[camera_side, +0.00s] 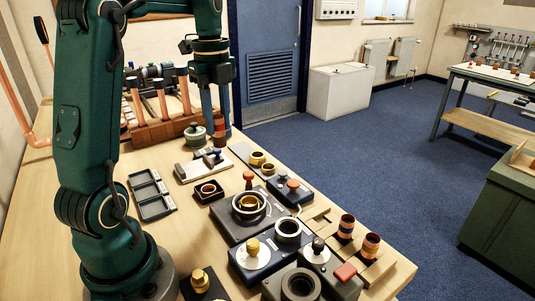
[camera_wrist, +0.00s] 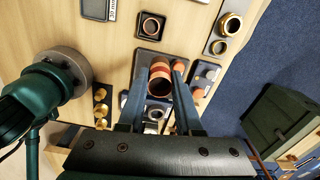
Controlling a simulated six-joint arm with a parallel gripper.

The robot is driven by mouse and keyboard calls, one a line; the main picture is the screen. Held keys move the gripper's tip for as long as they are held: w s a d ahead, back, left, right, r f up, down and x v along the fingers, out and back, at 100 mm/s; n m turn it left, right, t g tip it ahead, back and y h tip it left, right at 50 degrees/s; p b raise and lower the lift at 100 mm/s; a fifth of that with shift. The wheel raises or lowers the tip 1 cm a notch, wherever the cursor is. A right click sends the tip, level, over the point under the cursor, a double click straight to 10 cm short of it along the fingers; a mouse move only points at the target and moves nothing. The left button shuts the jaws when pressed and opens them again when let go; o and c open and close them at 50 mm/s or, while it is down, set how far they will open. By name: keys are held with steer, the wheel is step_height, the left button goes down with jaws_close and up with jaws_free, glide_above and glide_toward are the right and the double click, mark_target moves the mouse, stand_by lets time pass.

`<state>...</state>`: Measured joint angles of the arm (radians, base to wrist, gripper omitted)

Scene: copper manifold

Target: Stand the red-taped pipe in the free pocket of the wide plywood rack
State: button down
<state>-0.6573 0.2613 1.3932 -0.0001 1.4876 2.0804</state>
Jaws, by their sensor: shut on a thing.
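My gripper (camera_side: 217,132) is high above the bench with its blue fingers pointing down. It is shut on the red-taped pipe (camera_side: 219,126), a short copper tube with a red band. In the wrist view the pipe (camera_wrist: 160,72) sits between the two fingers, its round open end showing. A light plywood rack (camera_side: 377,272) lies along the right front edge of the bench in the side view.
A dark plate with rings (camera_side: 232,225) is mid-bench, near blue and grey fixture boxes (camera_side: 249,262). A black compartment tray (camera_side: 152,195) lies left. Bare bench shows around the tray.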

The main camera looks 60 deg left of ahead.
steer(key=w+d+f+m, duration=0.2)
steer(key=w+d+m, duration=0.5)
steer(key=w+m, duration=0.1)
glide_toward(323, 225)
steer(key=shift+f, duration=1.8)
steer(key=c, duration=0.6)
jaws_free()
steer(key=shift+f, duration=0.15)
